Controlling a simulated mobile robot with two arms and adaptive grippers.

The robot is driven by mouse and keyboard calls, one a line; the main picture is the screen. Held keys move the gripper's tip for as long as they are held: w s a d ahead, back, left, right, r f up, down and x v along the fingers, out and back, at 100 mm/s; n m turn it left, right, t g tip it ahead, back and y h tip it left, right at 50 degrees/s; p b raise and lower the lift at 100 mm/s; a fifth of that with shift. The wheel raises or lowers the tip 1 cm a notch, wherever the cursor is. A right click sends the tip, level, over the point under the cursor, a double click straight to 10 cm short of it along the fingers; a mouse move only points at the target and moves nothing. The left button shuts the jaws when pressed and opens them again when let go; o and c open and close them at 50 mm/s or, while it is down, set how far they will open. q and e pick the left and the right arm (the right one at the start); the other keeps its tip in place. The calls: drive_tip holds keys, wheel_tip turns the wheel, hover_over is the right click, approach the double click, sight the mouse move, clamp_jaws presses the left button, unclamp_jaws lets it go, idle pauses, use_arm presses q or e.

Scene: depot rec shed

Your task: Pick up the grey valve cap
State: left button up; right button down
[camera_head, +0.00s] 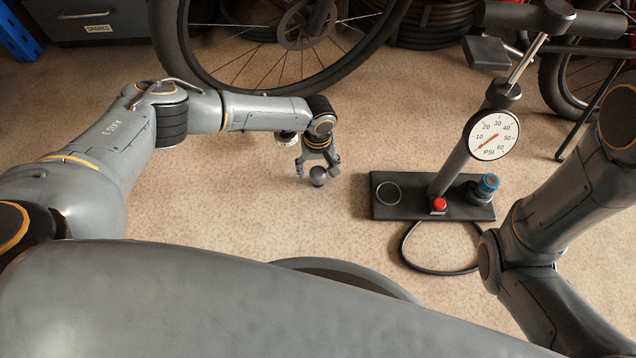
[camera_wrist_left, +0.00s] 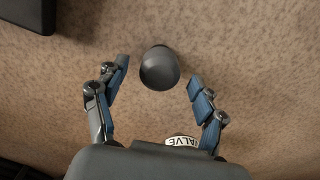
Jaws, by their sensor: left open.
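The grey valve cap (camera_head: 318,176) is a small dark grey rounded piece low over or on the carpet, just below my left gripper (camera_head: 319,163). In the left wrist view the cap (camera_wrist_left: 159,68) lies between and slightly beyond the tips of my left gripper (camera_wrist_left: 161,75). The fingers are spread, with a clear gap on both sides of the cap, and hold nothing. My right arm shows at the right of the head view, but its gripper is out of view.
A floor pump's black base (camera_head: 404,209) stands right of the cap, with a gauge (camera_head: 493,135), red button (camera_head: 439,204) and blue-topped piece (camera_head: 487,185). A black hose (camera_head: 440,272) loops in front. A bicycle wheel (camera_head: 211,84) is behind. A partly hidden label (camera_wrist_left: 181,142) reads "ALVE".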

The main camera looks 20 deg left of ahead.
use_arm(q)
wheel_tip(320, 180, down, 2)
drive_tip(key=shift+f+b, duration=0.2)
drive_tip(key=shift+b, duration=0.4)
drive_tip(key=c, duration=1.2)
drive_tip(key=shift+r, duration=0.15)
drive_tip(key=shift+c, duration=0.2)
